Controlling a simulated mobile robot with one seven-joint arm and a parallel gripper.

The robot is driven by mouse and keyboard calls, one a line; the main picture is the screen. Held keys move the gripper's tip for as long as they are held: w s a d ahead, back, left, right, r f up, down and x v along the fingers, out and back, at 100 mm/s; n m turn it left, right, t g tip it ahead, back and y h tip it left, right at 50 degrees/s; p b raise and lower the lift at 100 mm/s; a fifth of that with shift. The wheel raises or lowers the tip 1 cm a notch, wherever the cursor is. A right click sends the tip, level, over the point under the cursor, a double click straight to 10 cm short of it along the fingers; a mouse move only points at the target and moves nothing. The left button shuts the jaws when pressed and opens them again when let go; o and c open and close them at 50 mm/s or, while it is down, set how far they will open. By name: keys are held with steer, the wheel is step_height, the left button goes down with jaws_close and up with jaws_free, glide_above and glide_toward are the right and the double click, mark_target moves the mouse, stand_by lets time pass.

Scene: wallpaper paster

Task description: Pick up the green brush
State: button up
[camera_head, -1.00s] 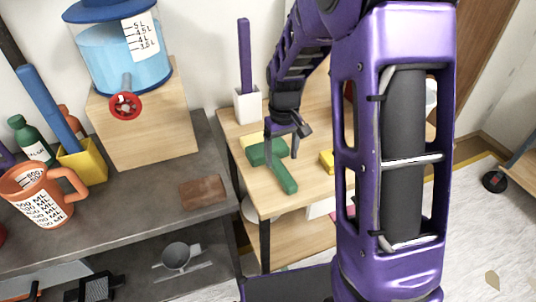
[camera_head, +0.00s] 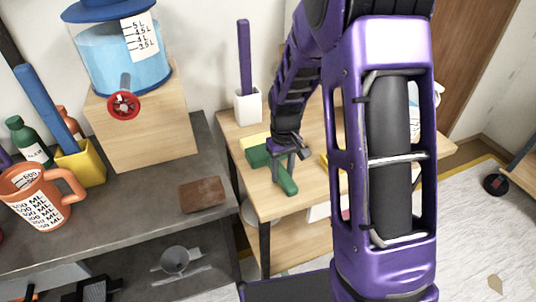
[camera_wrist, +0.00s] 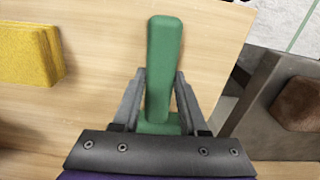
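The green brush (camera_head: 282,178) lies on the wooden table (camera_head: 240,130), in the middle of the head view. In the wrist view its handle (camera_wrist: 164,55) points away from my gripper, and its lower part lies between the fingers. My gripper (camera_head: 284,158) is over the brush; in the wrist view its two fingers (camera_wrist: 159,100) are spread, one on each side of the brush, with small gaps. The brush's near end is hidden behind the gripper's dark mount in the wrist view.
A yellow sponge (camera_wrist: 30,53) lies left of the brush in the wrist view. A white holder (camera_head: 248,105) with a purple handle stands at the table's back. A grey bench (camera_head: 130,215) with a brown block (camera_head: 200,194) stands to the left.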

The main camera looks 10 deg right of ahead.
jaws_close()
steer(key=shift+r, duration=0.1)
step_height(320, 180, up, 10)
steer(key=p, duration=0.2)
steer(key=shift+c, duration=0.2)
jaws_free()
jaws_close()
